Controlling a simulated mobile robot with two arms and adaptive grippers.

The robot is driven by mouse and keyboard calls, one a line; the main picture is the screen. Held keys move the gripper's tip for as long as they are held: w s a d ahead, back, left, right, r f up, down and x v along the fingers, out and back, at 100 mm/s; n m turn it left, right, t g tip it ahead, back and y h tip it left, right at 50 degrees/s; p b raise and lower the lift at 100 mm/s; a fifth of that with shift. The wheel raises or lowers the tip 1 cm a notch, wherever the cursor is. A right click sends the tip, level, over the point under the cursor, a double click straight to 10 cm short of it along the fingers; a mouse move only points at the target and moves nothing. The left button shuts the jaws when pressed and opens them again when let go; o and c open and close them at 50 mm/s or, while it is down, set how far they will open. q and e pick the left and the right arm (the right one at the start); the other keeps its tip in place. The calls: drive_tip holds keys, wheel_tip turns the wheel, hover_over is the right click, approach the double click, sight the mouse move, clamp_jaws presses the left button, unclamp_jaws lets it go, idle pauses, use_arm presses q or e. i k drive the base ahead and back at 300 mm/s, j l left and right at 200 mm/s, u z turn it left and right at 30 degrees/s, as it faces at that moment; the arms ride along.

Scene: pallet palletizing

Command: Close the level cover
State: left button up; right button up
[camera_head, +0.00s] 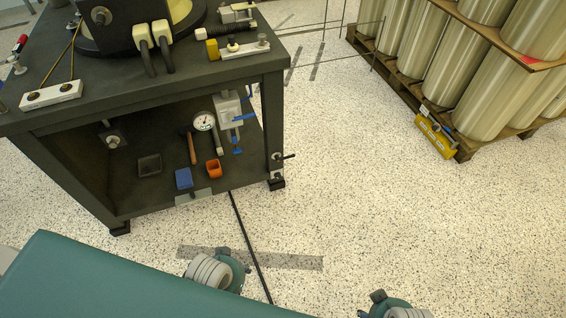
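A yellow level (434,136) sits at the near corner of the wooden pallet at the upper right. Small dark, blue and light parts show along its top edge. It is too small to tell whether its cover is open or shut. My two grippers are not in view; only grey and teal joints of my arms show at the bottom edge, far from the level.
The pallet (464,154) carries tall beige cylinders (497,92) with a wooden board above. A dark workbench (270,62) with tools on its lower shelf stands at the upper left. A black cable (248,243) lies on the speckled floor. The floor between bench and pallet is clear.

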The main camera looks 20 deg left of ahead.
sight(192, 196)
drive_tip(key=u, duration=1.4)
